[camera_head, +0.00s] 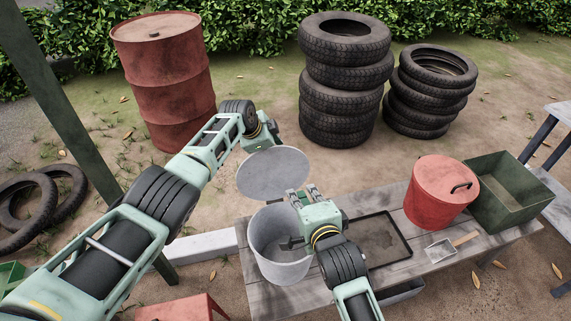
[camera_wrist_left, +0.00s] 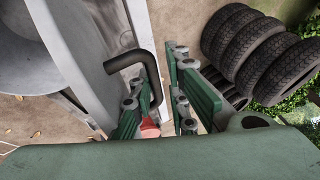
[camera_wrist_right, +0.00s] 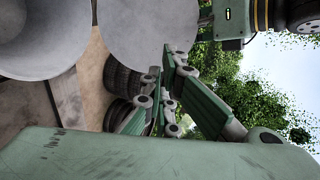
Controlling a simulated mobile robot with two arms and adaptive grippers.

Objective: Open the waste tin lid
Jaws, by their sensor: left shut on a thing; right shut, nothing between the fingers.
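The grey waste tin (camera_head: 282,268) stands at the left end of the bench with its mouth uncovered; part of it shows in the right wrist view (camera_wrist_right: 40,45). Its round grey lid (camera_head: 273,172) is raised and tilted above and behind the mouth, apart from the rim. My left gripper (camera_wrist_left: 158,100) is shut on the lid's black bent handle (camera_wrist_left: 136,62); the lid mostly hides these fingers in the head view. My right gripper (camera_head: 300,194) is shut and empty, beside the tin's right rim and just below the lid. The lid also shows in the right wrist view (camera_wrist_right: 150,22).
On the wooden bench (camera_head: 415,262), a dark tray (camera_head: 378,240) lies right of the tin. Further right are a lidded red tin (camera_head: 438,195), a scraper (camera_head: 452,245) and a green crate (camera_head: 510,192). Tyre stacks (camera_head: 345,80) and a red drum (camera_head: 163,80) stand behind.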

